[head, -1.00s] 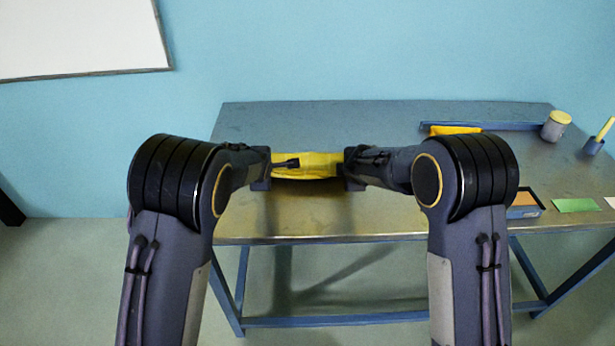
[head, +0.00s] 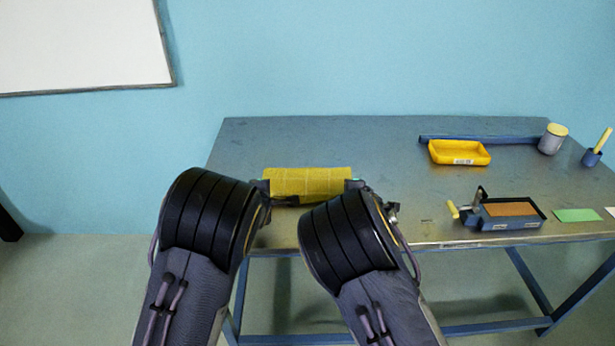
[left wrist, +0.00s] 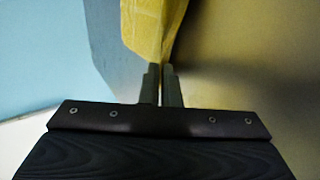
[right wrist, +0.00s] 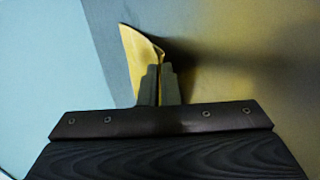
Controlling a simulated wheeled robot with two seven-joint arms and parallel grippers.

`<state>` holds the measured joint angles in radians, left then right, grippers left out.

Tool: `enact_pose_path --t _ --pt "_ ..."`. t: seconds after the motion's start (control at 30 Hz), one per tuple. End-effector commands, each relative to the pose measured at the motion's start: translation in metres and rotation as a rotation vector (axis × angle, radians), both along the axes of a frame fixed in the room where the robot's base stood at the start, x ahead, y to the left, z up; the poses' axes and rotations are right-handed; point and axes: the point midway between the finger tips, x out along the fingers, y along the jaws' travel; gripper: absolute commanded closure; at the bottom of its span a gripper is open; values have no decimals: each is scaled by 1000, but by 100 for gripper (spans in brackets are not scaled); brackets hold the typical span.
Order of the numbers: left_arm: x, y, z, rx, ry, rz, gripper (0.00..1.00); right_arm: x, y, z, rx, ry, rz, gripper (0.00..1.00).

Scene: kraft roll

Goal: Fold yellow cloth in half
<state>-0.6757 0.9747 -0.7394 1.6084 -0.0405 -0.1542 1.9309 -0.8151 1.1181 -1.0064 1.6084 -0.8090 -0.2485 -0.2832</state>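The yellow cloth (head: 307,181) shows in the head view as a wide creased rectangle stretched between my two grippers near the table's front left. My left gripper (left wrist: 163,68) is shut on one end of the cloth, which shows beyond its fingertips in the left wrist view (left wrist: 150,25). My right gripper (right wrist: 161,68) is shut on the other end, and a small corner of the cloth shows past its fingertips in the right wrist view (right wrist: 138,48). My forearms partly hide the grippers in the head view. Whether the cloth's lower edge touches the table is unclear.
On the metal table (head: 390,150), a yellow tray (head: 460,152) lies by a blue bar (head: 490,139). A lidded jar (head: 553,139) and a blue holder (head: 592,157) stand at right. A blue box with an orange top (head: 510,209) and green card (head: 578,215) lie front right.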

Motion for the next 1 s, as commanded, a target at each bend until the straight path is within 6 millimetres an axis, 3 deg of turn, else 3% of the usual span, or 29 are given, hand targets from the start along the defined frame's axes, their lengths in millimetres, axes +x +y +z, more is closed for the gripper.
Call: enact_pose_path --t 0.03,0.3,0.57,1.0 --pt "0 0 0 0 0 0 96 0 0 0 0 0 0 96" --pt "0 0 0 0 1 0 61 0 0 0 -1 1 -1 60" --pt "-1 0 2 -1 0 0 60 -1 0 2 0 0 0 60" --pt "-34 -1 59 -3 -1 -2 60 -34 1 59 4 -2 1 60"
